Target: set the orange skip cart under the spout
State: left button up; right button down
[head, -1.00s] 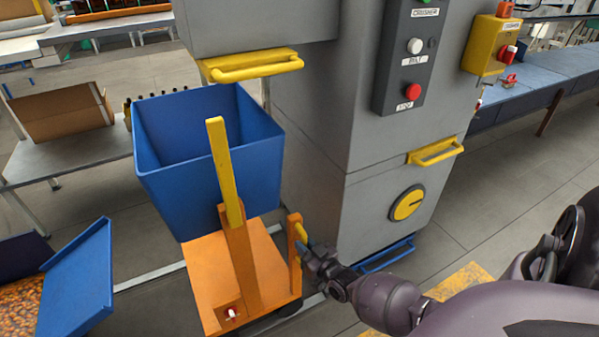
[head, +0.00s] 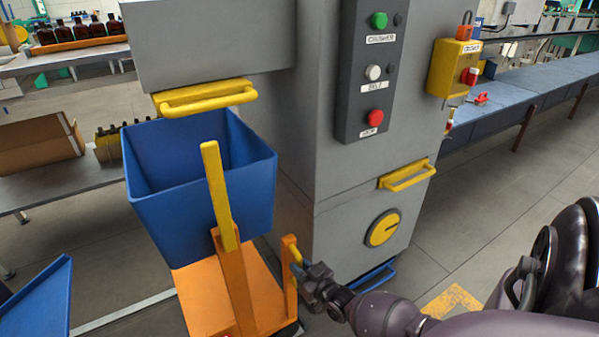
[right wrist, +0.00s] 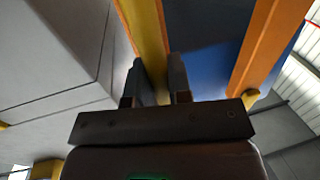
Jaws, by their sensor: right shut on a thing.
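The orange skip cart (head: 205,292) carries a deep blue bin (head: 205,195) with an open, empty-looking top. A yellow-tipped post (head: 218,195) rises in front of the bin. The grey crusher housing's overhang (head: 205,45) is above the bin's far side; the spout opening itself is hidden. My right gripper (head: 301,271) is shut on the cart's short yellow-and-orange handle post (head: 291,255) at its right side. In the right wrist view the fingers (right wrist: 158,80) close around a yellow bar (right wrist: 146,35). My left gripper is out of view.
The crusher cabinet (head: 345,190) stands close right of the cart, with yellow handles (head: 408,175) and a blue bar (head: 375,278) low down. A blue panel (head: 38,305) is at lower left. A table with a cardboard box (head: 40,147) stands behind. Floor at right is clear.

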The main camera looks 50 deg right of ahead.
jog(key=shift+d, duration=0.3)
jog(key=c, duration=1.1)
grip_release()
jog(key=shift+d, duration=0.1)
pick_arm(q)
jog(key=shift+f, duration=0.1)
pick_arm(e)
jog(key=shift+o, duration=0.2)
pick_arm(q)
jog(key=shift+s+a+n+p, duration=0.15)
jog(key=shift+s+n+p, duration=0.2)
jog(key=shift+p, duration=0.65)
pick_arm(e)
jog(key=s+a, duration=0.1)
jog(key=s, duration=0.9)
jog(key=shift+s, duration=0.4)
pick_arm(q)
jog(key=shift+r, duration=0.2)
